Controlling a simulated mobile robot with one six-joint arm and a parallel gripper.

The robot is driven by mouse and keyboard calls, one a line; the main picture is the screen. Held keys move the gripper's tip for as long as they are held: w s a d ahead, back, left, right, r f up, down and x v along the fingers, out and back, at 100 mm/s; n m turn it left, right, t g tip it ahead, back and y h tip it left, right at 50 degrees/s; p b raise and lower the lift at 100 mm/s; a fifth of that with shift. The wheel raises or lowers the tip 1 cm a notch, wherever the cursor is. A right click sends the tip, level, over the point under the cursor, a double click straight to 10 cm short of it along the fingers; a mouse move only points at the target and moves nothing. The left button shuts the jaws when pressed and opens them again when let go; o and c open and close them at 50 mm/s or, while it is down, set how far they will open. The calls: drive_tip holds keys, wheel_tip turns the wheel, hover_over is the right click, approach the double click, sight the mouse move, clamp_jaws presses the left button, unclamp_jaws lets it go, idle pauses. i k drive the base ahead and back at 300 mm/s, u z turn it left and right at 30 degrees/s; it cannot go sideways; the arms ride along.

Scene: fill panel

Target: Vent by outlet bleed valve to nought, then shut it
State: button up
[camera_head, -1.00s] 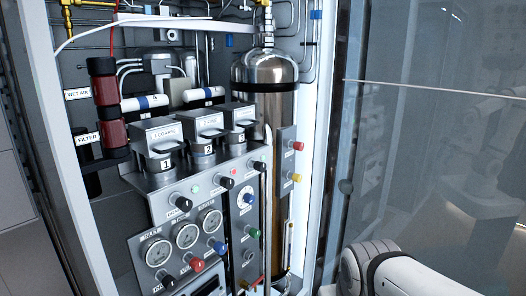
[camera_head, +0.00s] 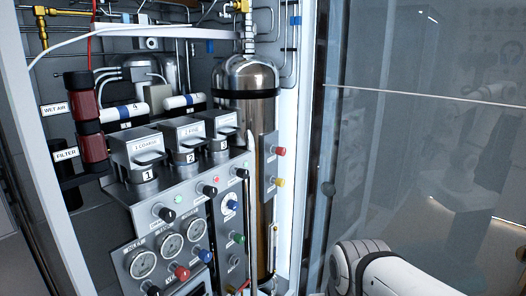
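The fill panel (camera_head: 195,212) stands inside an open cabinet in the head view. It carries several valve knobs: black (camera_head: 167,214), red (camera_head: 182,272), blue (camera_head: 205,255) and green (camera_head: 238,238). A second red knob (camera_head: 279,151) and a yellow knob (camera_head: 279,182) sit on a side plate at the right. Three round gauges (camera_head: 171,245) are on the lower panel; their readings are too small to tell. I cannot tell which knob is the outlet bleed valve. My white arm (camera_head: 375,268) shows at the bottom right; my gripper is not in view.
Three numbered filter housings (camera_head: 190,148) stand on the panel's top ledge. A tall metal cylinder (camera_head: 262,115) stands behind its right side. A glass door (camera_head: 430,150) fills the right of the view.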

sight(281, 151)
drive_tip(key=u, duration=2.25)
drive_tip(key=k, duration=0.85)
drive_tip(key=z, duration=1.65)
drive_tip(key=i, duration=1)
drive_tip(key=z, duration=0.1)
